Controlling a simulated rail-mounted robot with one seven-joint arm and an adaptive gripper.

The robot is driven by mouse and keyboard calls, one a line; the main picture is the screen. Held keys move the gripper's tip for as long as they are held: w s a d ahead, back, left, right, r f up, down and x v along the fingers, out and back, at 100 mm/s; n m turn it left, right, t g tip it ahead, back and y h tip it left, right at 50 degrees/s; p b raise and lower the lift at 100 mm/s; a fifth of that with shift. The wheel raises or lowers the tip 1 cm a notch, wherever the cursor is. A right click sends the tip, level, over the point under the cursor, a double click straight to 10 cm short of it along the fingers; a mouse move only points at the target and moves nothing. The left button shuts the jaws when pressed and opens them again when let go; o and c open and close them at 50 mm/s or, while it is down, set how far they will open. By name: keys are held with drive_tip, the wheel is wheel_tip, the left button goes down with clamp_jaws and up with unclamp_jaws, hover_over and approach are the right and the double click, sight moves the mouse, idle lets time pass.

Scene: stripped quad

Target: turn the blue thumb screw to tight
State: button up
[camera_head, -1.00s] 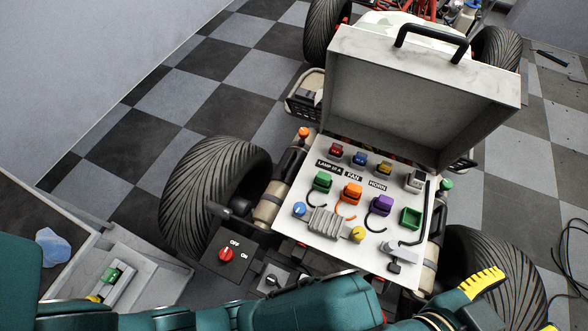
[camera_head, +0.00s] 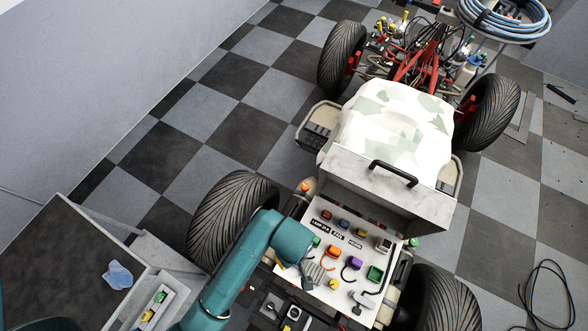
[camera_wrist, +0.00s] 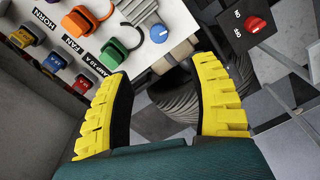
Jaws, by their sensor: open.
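The blue thumb screw (camera_wrist: 158,34) is a round knob at the corner of the white panel (camera_wrist: 178,12) in the wrist view. A ribbed grey block (camera_wrist: 140,12) sits beside it. My gripper (camera_wrist: 163,72) has two yellow ribbed fingers, spread apart with nothing between them. The screw appears just beyond the fingertips, roughly centred between them; no contact shows. In the head view my teal arm reaches over the left side of the white panel (camera_head: 335,290) and hides the blue screw. The fingers cannot be made out there.
A red OFF/ON switch (camera_wrist: 256,24) is off to the right in the wrist view. A tyre (camera_head: 230,215) flanks the left.

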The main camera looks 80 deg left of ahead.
wheel_tip(320, 180, down, 15)
drive_tip(key=b, duration=0.3)
drive_tip(key=shift+f, duration=0.1)
clamp_jaws()
